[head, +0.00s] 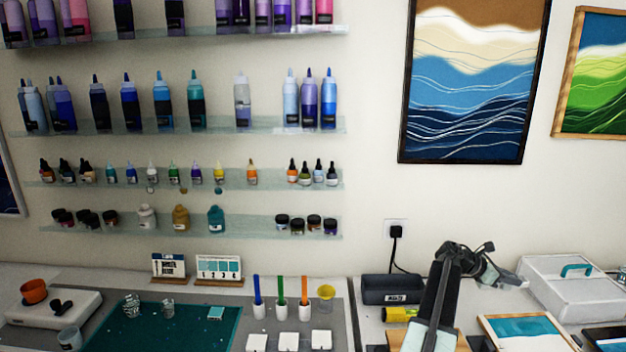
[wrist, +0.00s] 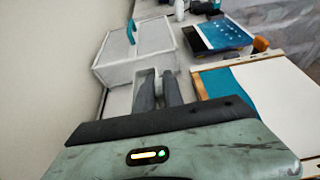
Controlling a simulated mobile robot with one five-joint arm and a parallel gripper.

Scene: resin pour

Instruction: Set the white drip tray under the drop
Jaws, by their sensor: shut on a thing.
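My gripper (wrist: 158,88) reaches ahead in the wrist view, its two dark fingers close together. A small white piece, which looks like the drip tray (wrist: 147,73), shows at the fingertips; the fingers hide part of it. In the head view my gripper (head: 488,249) is over the right-hand counter, and its hold is too small to make out there. A wood-framed panel with teal and white paint (head: 523,328) lies right of my arm; it also shows in the wrist view (wrist: 232,86). I cannot pick out a drop at its edge.
A white box with a teal handle (head: 566,293) stands close beyond my gripper. A dark speaker-like box (head: 392,290) and a yellow item (head: 399,314) are left of my arm. A teal mat (head: 165,330) covers the left counter.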

